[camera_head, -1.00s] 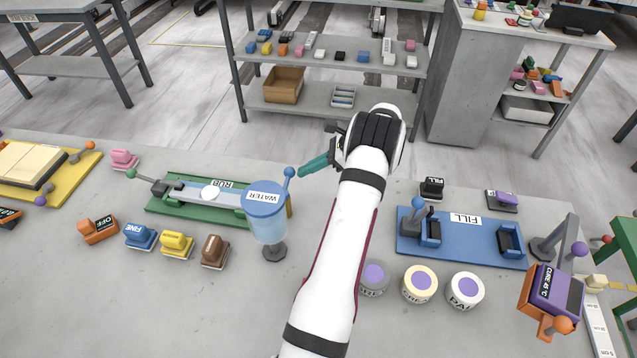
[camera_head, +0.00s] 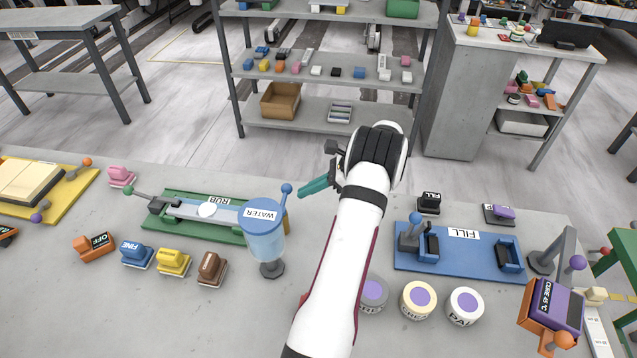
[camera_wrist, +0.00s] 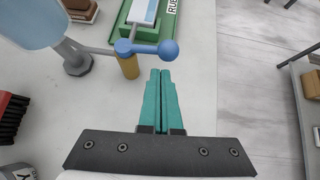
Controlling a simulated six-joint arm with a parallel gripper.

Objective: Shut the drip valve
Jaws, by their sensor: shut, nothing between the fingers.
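The clear blue water tank (camera_head: 264,238), labelled WATER, stands on a dark foot on the slab. Its valve has a short blue lever with a ball end (camera_head: 287,188) at the tank's right side. In the wrist view the lever ball (camera_wrist: 168,50) is just beyond my fingertips, and the lever runs left to a hub above a brass-coloured spout (camera_wrist: 128,66). My gripper (camera_head: 301,194) has teal fingers, shut and empty. In the wrist view the fingertips (camera_wrist: 160,71) point at the ball with a small gap; contact is not visible.
The green RUB board (camera_head: 180,235) lies behind and left of the tank. Stamp-like blocks, including a brown one (camera_head: 210,268), stand in front of it. Lidded jars (camera_head: 418,300) and the blue FILL board (camera_head: 410,259) lie right of my arm.

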